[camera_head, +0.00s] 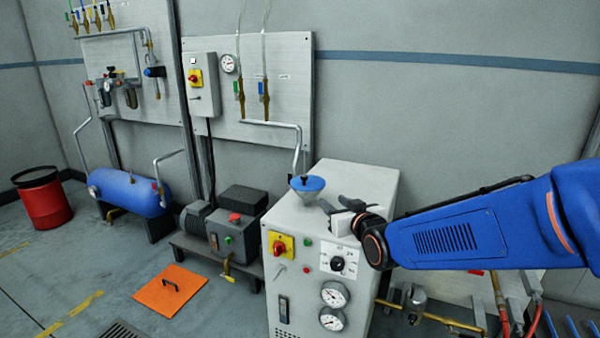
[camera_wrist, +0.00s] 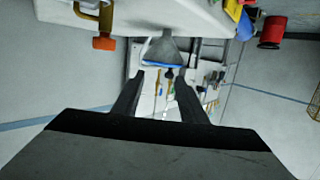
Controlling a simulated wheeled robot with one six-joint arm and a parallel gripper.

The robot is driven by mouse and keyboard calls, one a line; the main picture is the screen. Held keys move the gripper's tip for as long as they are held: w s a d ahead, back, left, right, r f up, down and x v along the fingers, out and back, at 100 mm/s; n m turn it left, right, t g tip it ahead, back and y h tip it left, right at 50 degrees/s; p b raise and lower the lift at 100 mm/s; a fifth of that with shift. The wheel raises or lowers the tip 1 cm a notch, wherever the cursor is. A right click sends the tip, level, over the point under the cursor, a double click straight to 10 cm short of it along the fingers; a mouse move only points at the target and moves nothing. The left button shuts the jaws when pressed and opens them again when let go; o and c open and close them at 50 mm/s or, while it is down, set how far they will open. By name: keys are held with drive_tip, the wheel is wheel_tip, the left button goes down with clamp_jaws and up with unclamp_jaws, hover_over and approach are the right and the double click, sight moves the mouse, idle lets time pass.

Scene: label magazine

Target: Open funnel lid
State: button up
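The funnel (camera_head: 308,195) stands on the left part of the top of the white cabinet. Its blue lid (camera_head: 307,184) lies flat across the funnel's mouth, with a small knob on it. In the wrist view the grey funnel (camera_wrist: 166,46) appears upside down, with the blue edge of the lid (camera_wrist: 163,65) facing my gripper. My gripper (camera_head: 338,204) is just right of the funnel, above the cabinet top. In the wrist view my gripper (camera_wrist: 157,88) has its two dark fingers spread apart with nothing between them. The fingertips look apart from the lid.
The white cabinet (camera_head: 350,185) carries a yellow-red switch (camera_head: 281,244), a dial and gauges on its front. A grey pipe (camera_head: 298,145) ends on the wall side behind the funnel. A pump (camera_head: 235,225) stands to the left.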

drive_tip(key=w+a, duration=0.2)
drive_tip(key=w, duration=0.4)
drive_tip(key=w+a+r+t+y, duration=0.1)
drive_tip(key=w+a, duration=0.2)
drive_tip(key=w, duration=0.3)
drive_tip(key=w+a+t, duration=0.1)
drive_tip(key=w+a, duration=0.2)
drive_tip(key=w, duration=0.4)
drive_tip(key=shift+w+r+n, duration=0.1)
drive_tip(key=shift+r+n, duration=0.15)
drive_tip(key=shift+n, duration=0.05)
drive_tip(key=shift+c, duration=0.6)
clamp_jaws()
